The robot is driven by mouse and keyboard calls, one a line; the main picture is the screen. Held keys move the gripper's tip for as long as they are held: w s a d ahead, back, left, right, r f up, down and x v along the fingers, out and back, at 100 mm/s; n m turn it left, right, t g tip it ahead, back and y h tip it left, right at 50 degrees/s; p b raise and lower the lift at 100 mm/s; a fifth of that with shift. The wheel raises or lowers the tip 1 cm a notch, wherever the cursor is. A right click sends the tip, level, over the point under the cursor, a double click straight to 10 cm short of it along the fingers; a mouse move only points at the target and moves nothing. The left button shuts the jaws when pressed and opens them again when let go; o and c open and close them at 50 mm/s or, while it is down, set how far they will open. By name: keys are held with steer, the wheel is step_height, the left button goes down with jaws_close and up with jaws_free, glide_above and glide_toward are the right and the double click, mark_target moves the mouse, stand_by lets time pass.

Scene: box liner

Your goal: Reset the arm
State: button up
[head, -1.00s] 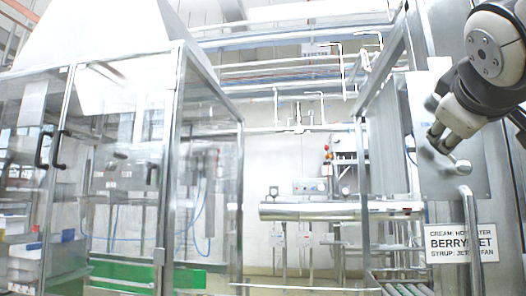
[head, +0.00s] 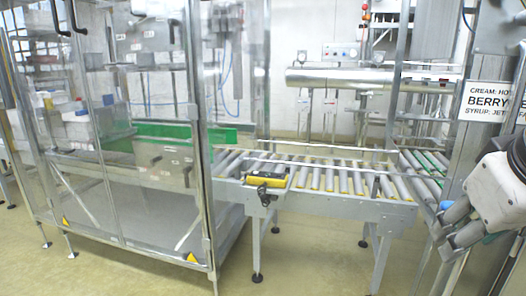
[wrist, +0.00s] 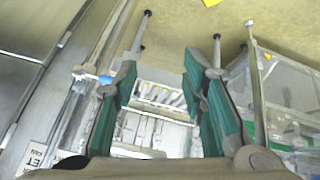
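My arm shows at the right edge of the head view, beside the grey metal cabinet. The gap between the fingers shows white and metal machinery in the background.
A roller conveyor (head: 340,181) crosses the middle, with a yellow and black device (head: 266,180) at its edge. A glass-walled machine (head: 110,160) stands left. A "BERRY" sign (head: 490,100) is at the right. Open floor (head: 310,250) lies in front.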

steer(key=s+a+f+g+y, duration=0.2)
steer(key=s+a+f+g, duration=0.35)
steer(key=s+f, duration=0.65)
step_height(320, 180, up, 21)
steer(key=t+p, duration=0.3)
steer(key=p, duration=1.5)
steer(key=shift+a+f+t+p, duration=0.15)
steer(key=shift+t+p, duration=0.15)
steer(key=shift+t, duration=0.05)
steer(key=shift+w, duration=0.1)
steer(key=shift+c, duration=0.6)
